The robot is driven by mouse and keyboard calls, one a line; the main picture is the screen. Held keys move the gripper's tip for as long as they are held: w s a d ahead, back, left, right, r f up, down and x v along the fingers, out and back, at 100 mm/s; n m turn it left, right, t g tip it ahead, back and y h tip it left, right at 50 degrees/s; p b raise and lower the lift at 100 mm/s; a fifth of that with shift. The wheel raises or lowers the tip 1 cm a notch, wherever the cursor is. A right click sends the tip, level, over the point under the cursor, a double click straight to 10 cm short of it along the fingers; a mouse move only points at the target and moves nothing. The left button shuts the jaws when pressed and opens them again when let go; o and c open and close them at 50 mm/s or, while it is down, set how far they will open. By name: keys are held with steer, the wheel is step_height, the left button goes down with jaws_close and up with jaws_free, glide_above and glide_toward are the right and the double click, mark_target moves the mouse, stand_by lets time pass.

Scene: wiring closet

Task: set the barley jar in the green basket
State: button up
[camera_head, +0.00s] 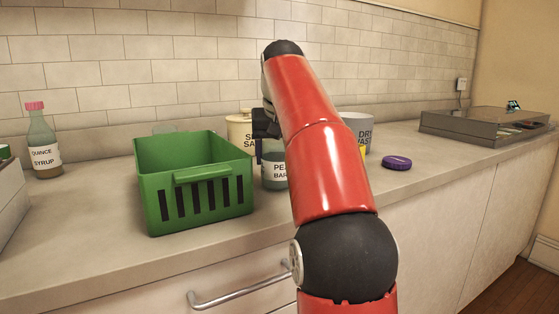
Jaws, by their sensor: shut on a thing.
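I cannot tell whether the jar touches the counter.
A cream canister (238,131) stands behind the basket and jar. A quince syrup bottle (42,143) stands left, and a grey tray (470,127) lies far right.

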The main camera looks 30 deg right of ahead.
steer(key=shift+f, duration=0.2)
steer(key=shift+f, duration=0.2)
steer(key=o, duration=1.2)
steer(key=shift+c, duration=0.2)
steer(key=shift+r, duration=0.1)
